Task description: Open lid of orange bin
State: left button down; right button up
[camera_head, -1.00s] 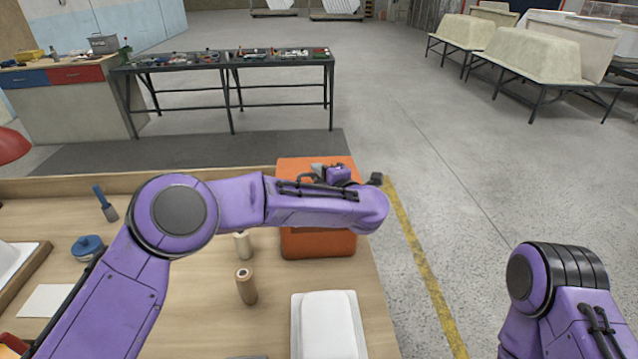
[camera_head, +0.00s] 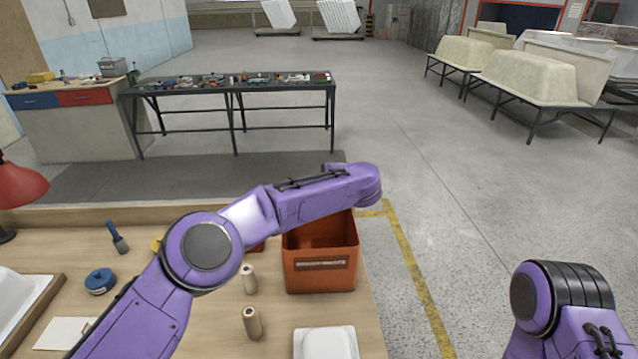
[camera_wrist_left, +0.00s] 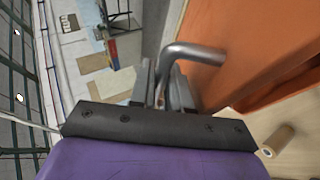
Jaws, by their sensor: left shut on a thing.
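The orange bin (camera_head: 320,276) stands on the workbench with its top open, and its dark inside shows. In the left wrist view the orange lid (camera_wrist_left: 255,40) is a tilted panel with a bent metal handle (camera_wrist_left: 195,52). My left gripper (camera_wrist_left: 163,78) is shut on this handle, with the lid to its right. In the head view my left arm passes over the bin's back edge and hides the gripper and lid. My right gripper is out of view; only part of my right arm shows at lower right.
On the workbench (camera_head: 185,335) are two cylindrical rolls (camera_head: 252,322), a blue round object (camera_head: 100,281), a brush (camera_head: 118,238) and a white tray (camera_head: 326,343). A red lamp (camera_head: 20,186) stands at the left. The floor right of the bench is clear.

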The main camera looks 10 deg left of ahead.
pick_arm(q)
jog(key=c, duration=1.4)
grip_release()
jog(key=shift+c, duration=0.2)
jog(key=shift+s+d+r+b, duration=0.1)
jog(key=shift+s+d+b, duration=0.15)
jog(key=shift+s+b, duration=0.1)
jog(key=b+v, duration=0.3)
jog(key=v, duration=0.6)
jog(key=shift+s+d+r+b, duration=0.2)
jog(key=shift+b, duration=0.15)
